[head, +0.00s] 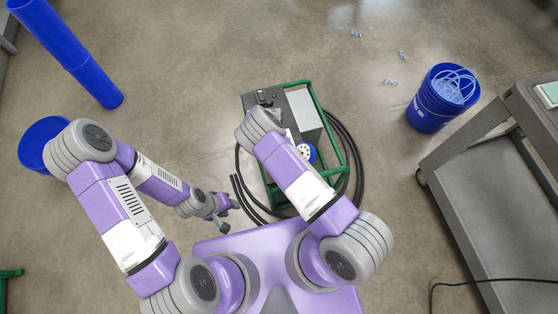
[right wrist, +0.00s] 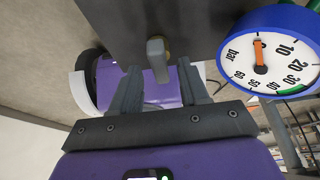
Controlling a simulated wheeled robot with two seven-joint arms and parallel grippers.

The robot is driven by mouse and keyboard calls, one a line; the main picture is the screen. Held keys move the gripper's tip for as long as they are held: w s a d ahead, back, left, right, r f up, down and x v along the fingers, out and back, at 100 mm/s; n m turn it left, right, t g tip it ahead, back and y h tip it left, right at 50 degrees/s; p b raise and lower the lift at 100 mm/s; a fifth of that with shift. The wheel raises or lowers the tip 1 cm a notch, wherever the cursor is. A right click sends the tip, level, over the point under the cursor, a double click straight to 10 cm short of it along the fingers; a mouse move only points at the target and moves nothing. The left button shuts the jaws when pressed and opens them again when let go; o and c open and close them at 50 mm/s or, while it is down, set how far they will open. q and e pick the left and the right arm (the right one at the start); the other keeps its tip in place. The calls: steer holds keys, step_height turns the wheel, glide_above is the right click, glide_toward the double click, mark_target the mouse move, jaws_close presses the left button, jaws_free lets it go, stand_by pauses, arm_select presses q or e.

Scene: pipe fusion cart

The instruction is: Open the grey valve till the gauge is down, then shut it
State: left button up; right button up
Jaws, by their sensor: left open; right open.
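The grey valve (right wrist: 158,60) shows in the right wrist view as a short grey handle on the dark panel of the cart. My right gripper (right wrist: 158,88) is open, with its fingers on either side of the handle's line and clear gaps to both. The blue-rimmed gauge (right wrist: 264,62) is at the upper right there; its orange needle points up, near the 0 mark. The gauge (head: 306,152) also shows in the head view, partly behind my right arm, which hides the valve and right gripper. My left gripper (head: 230,214) is open and empty, left of the cart.
The cart has a green tube frame (head: 328,128) with black hoses (head: 356,160) coiled around it. A blue bucket (head: 428,112) stands at the right, near a grey trolley (head: 480,190). Blue pipes (head: 70,50) are at the upper left.

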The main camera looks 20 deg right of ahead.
steer(key=p+v, duration=0.1)
steer(key=v, duration=0.5)
steer(key=shift+r+p, duration=0.3)
steer(key=shift+r, duration=0.1)
steer(key=shift+w, duration=0.1)
steer(key=s+a+m+t+y+p, duration=0.1)
steer(key=a+m+t+y, duration=0.5)
steer(key=m, duration=0.5)
steer(key=s+d+r+m+p, duration=0.1)
steer(key=s+r+m, duration=0.2)
steer(key=s+m, duration=0.3)
steer(key=s+d+r+m+h+p, duration=0.1)
steer(key=s+r+m, duration=0.2)
steer(key=m, duration=1)
steer(key=s+d+r+m+g+p, duration=0.1)
steer(key=s+r+m, duration=0.2)
steer(key=s+m, duration=0.6)
steer(key=shift+d+h, duration=0.3)
steer(key=shift+d, duration=0.05)
